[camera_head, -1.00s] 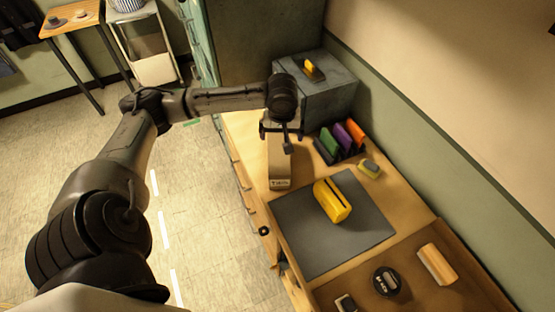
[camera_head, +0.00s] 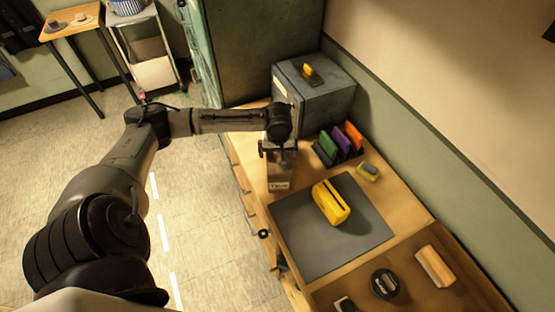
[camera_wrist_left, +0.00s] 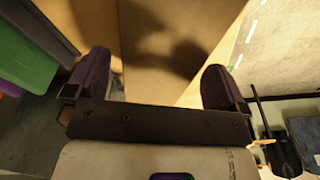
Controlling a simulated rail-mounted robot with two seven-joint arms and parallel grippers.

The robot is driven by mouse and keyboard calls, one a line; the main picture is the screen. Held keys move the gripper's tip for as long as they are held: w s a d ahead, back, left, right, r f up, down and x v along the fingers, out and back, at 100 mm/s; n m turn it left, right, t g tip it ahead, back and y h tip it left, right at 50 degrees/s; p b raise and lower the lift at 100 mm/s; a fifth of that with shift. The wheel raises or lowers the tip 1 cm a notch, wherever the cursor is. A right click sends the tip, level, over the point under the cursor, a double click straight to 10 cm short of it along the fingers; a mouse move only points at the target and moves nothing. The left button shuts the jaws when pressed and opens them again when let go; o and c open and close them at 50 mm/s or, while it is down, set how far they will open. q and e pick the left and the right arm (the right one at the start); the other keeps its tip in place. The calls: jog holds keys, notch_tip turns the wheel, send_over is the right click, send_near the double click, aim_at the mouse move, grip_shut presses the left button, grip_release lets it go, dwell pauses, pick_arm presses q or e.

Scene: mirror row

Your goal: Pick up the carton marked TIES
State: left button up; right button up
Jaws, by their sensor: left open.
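A tall tan carton (camera_head: 279,180) stands near the front edge of the wooden counter, between the dark box and the grey mat. It has a small printed label low on its visible side, too blurred to read surely. My left gripper (camera_head: 278,150) is open over the carton and hides part of it in the head view. In the left wrist view the carton's brown face (camera_wrist_left: 175,45) lies between the two spread fingers of my left gripper (camera_wrist_left: 157,70). I cannot tell whether a finger touches it. My right gripper is not in view.
A dark grey box (camera_head: 320,100) with a yellow item on top stands behind. Green, purple and orange upright pieces (camera_head: 339,143) and a sponge-like block (camera_head: 368,172) are to the right. A yellow slotted object (camera_head: 331,202) sits on the grey mat (camera_head: 310,245).

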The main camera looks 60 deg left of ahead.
pick_arm(q)
jog(key=shift+w+a+f, duration=0.1)
jog(key=shift+a+f, duration=0.05)
jog(key=shift+f, duration=0.75)
jog(key=shift+a+f, duration=0.1)
jog(key=shift+f, duration=0.8)
jog(key=c, duration=1)
jog(key=shift+c, duration=0.4)
jog(key=shift+r, duration=0.2)
